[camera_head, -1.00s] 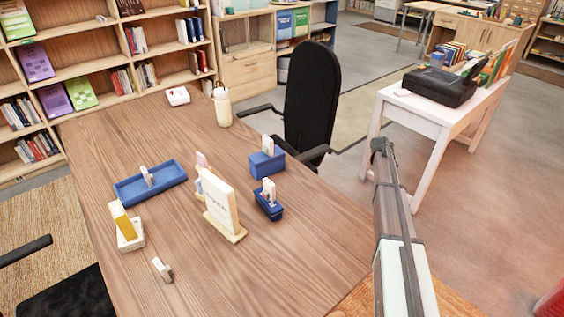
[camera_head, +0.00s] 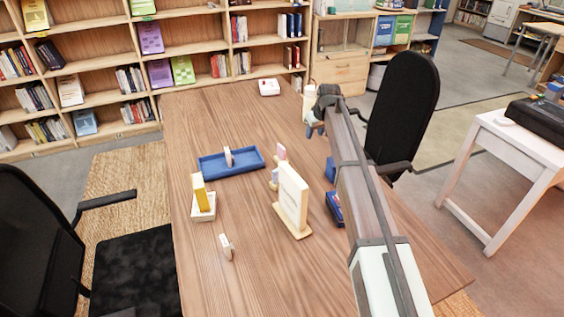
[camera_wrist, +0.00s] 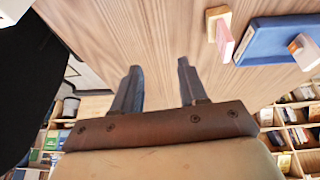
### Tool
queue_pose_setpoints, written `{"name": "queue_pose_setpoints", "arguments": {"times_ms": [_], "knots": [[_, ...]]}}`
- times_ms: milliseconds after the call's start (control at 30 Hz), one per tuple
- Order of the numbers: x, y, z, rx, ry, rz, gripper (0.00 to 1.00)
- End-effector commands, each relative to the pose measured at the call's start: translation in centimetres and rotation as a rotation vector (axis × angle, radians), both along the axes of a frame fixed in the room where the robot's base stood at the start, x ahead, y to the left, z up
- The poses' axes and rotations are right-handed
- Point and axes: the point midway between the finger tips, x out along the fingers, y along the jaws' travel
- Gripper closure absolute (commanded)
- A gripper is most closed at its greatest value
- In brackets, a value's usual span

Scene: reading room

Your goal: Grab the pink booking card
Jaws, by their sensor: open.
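The pink booking card (camera_head: 281,152) stands upright on the table behind the white sign, which partly hides it and its holder. In the wrist view, a pink card (camera_wrist: 224,42) sits in a light wooden holder (camera_wrist: 217,16) beside the blue tray. My gripper (camera_head: 315,129) is over the far right part of the table, to the right of the pink card in the head view. In the wrist view, my gripper (camera_wrist: 159,68) shows two spread fingers with nothing between them. The pink card is apart from them, up and to the right.
The blue tray (camera_head: 213,170) holds a small pale card. A white sign (camera_head: 293,195), a yellow card (camera_head: 198,187) in a pale block and a small card (camera_head: 227,247) stand nearby.

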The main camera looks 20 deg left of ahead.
Motion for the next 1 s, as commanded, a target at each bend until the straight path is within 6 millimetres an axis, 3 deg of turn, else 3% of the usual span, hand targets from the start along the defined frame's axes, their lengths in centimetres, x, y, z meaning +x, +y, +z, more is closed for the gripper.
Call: {"name": "queue_pose_setpoints", "arguments": {"times_ms": [33,100,300,533,1000], "knots": [[-1.7,2.2,0.4,0.008,0.008,0.035,0.57],[-3.3,4.2,0.8,0.016,0.017,0.071,0.57],[-5.7,7.2,1.3,0.028,0.032,0.123,0.57],[-5.5,8.0,-0.1,0.028,0.035,0.128,0.57],[-4.0,10.2,-6.4,0.028,0.034,0.126,0.57]]}}
